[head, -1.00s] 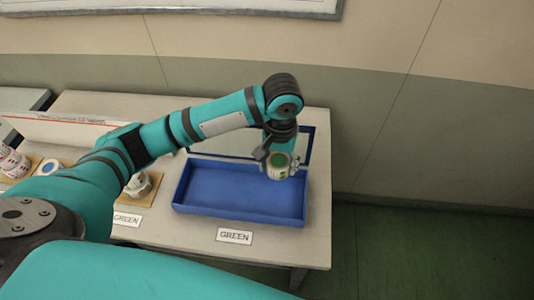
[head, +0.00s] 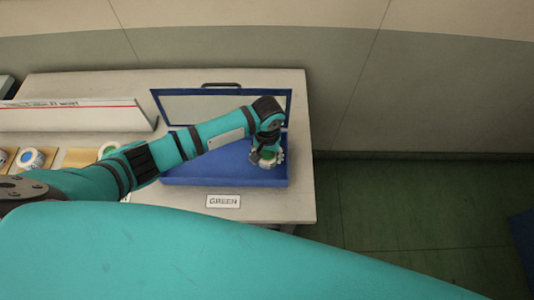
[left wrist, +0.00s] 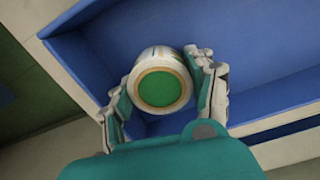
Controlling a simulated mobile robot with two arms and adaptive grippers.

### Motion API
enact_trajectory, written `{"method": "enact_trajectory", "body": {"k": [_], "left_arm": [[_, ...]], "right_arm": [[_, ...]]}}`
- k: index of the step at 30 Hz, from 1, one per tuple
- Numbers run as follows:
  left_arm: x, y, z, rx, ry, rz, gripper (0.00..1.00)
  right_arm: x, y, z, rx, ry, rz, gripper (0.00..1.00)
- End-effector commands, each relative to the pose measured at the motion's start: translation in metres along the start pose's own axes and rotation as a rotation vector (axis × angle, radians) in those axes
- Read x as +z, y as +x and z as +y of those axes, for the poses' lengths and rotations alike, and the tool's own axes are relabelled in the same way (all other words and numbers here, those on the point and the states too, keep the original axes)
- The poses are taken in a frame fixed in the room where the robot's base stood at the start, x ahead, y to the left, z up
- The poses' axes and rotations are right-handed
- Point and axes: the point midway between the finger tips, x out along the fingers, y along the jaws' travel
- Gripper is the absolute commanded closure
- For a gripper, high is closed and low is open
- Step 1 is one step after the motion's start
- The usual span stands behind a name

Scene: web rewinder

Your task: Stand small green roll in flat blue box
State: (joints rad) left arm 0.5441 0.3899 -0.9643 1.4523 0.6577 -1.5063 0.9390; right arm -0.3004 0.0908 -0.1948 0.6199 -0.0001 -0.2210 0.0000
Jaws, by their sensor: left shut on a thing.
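My left gripper (head: 266,159) is shut on the small green roll (head: 268,154), a pale roll with a green end. In the left wrist view the roll (left wrist: 160,88) sits between both fingers of the gripper (left wrist: 165,95), its green end facing the camera. The gripper holds the roll over the right part of the flat blue box (head: 220,180). The box's blue floor also shows behind the roll in the left wrist view (left wrist: 250,45). Whether the roll touches the floor, I cannot tell. My right gripper is not in view.
The box's lid (head: 215,105) stands open at the back. A label reading GREEN (head: 223,201) lies in front of the box. A long white panel (head: 75,115) and a blue-centred roll (head: 30,158) are at the left. The table's right end is bare.

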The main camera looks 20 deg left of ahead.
Motion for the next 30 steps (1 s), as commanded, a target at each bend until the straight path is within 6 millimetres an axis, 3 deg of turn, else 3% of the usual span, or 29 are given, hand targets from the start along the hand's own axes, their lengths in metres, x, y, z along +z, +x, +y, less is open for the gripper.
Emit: {"method": "enact_trajectory", "body": {"k": [10,11,13,23,30], "left_arm": [[0.000,0.003,0.001,0.002,0.000,0.000,0.77],[0.000,0.004,0.001,0.002,0.000,0.001,0.43],[0.000,0.003,0.000,0.002,0.000,0.001,0.34],[-0.001,-0.001,0.000,0.001,0.000,0.002,0.34],[-0.001,-0.039,0.001,0.004,0.000,0.004,0.34]], "right_arm": [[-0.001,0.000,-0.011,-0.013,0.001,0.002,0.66],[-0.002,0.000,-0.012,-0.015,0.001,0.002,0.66],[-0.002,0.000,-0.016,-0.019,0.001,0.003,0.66],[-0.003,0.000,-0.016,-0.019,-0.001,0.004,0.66],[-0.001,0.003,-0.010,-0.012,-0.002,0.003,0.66]]}}
